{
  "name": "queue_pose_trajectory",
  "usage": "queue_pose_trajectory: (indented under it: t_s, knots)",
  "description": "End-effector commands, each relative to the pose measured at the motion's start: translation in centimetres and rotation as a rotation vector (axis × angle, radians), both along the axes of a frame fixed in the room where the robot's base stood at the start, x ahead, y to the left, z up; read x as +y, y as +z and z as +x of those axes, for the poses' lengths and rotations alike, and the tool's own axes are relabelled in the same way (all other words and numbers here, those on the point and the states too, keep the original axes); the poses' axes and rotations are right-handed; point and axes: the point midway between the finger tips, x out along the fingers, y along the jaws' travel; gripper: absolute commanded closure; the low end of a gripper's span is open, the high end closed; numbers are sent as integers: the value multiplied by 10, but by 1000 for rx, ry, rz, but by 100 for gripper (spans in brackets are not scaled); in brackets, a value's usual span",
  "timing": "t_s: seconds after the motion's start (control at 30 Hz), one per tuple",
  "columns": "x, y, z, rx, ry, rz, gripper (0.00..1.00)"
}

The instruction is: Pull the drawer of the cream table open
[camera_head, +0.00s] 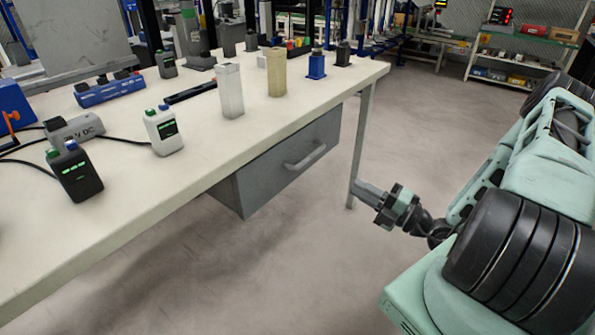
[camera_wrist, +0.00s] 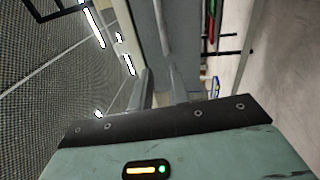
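The cream table (camera_head: 215,150) runs diagonally across the head view. Its grey drawer (camera_head: 262,183) hangs under the near edge, close to the right-hand end, and looks shut. A pale bar handle (camera_head: 304,158) crosses the drawer front. My gripper (camera_head: 362,188) is right of and lower than the handle in the head view, near the table leg, apart from the handle. In the wrist view, two grey fingers (camera_wrist: 162,88) stand apart with nothing seen between them. A grey panel beyond them (camera_wrist: 181,35) seems to be the drawer front; the handle is hard to make out there.
A table leg (camera_head: 361,145) stands just behind my gripper in the head view. Bottles, a white block (camera_head: 230,92) and a beige block (camera_head: 276,72) stand on the tabletop. The floor (camera_head: 330,260) before the drawer is clear. Shelves (camera_head: 520,55) stand far back.

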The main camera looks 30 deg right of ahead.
Motion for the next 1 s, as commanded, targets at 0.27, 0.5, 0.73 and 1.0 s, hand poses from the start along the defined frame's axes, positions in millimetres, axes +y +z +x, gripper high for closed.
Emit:
queue_pose_trajectory:
  t_s: [0.27, 0.5, 0.73, 1.0]
  knots:
    - [-7, -8, 11, 17, -60, 49, 83]
    - [10, 1, 54, 15, -56, 47, 83]
    - [26, 10, 99, 14, -55, 45, 83]
    - [41, 18, 142, 16, -56, 44, 83]
